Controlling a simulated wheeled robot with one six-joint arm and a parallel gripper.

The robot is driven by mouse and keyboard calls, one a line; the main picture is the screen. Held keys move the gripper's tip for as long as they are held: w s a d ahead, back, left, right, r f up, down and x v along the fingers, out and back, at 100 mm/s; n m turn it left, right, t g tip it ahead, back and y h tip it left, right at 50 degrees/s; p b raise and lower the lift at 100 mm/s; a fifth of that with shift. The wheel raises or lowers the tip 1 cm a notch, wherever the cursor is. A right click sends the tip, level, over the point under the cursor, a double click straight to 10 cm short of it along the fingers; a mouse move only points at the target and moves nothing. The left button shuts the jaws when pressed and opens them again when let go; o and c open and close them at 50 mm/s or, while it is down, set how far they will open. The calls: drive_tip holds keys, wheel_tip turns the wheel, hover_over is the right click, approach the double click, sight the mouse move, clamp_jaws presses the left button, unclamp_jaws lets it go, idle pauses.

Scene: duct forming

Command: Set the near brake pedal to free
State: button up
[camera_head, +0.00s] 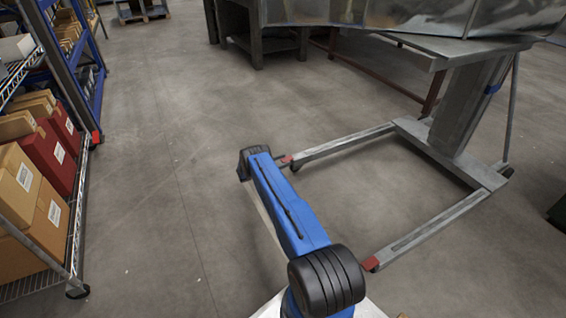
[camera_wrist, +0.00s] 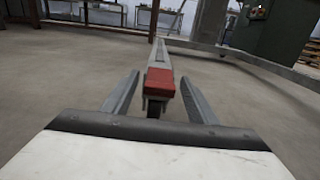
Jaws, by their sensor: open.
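The grey wheeled lift stand has two floor legs with a red pedal at the end of each. The nearer red pedal (camera_head: 370,263) is at the lower right of the head view; the farther red pedal (camera_head: 285,160) is beside my blue arm. In the wrist view, one red pedal (camera_wrist: 160,83) sits ahead on a leg's end above a dark caster. I cannot be sure which of the two it is. My gripper (camera_wrist: 160,95) is open, its fingers left and right of that pedal with gaps. My gripper is hidden in the head view. The pedal's tilt is unclear.
The stand's column (camera_head: 470,105) rises at the right, under sheet-metal duct (camera_head: 400,15). A wire shelf with boxes (camera_head: 60,150) stands at the left. A dark workbench (camera_head: 262,40) is at the back. The floor between shelf and stand is clear.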

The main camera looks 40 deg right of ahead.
sight(291, 157)
clamp_jaws()
drive_tip(key=shift+r, duration=0.1)
drive_tip(key=shift+d+r+t+y, duration=0.15)
drive_tip(key=shift+r+y, duration=0.4)
drive_tip(key=shift+y, duration=0.4)
drive_tip(key=shift+a+r+t+y, duration=0.15)
drive_tip(key=shift+r+y, duration=0.4)
drive_tip(key=shift+y, duration=0.4)
drive_tip(key=shift+s+d+r+t+y, duration=0.1)
drive_tip(key=shift+d+r+t+y, duration=0.2)
drive_tip(key=shift+y, duration=0.5)
drive_tip(key=shift+d+r+t+y, duration=0.1)
drive_tip(key=shift+r+y, duration=0.3)
drive_tip(key=shift+y, duration=0.4)
unclamp_jaws()
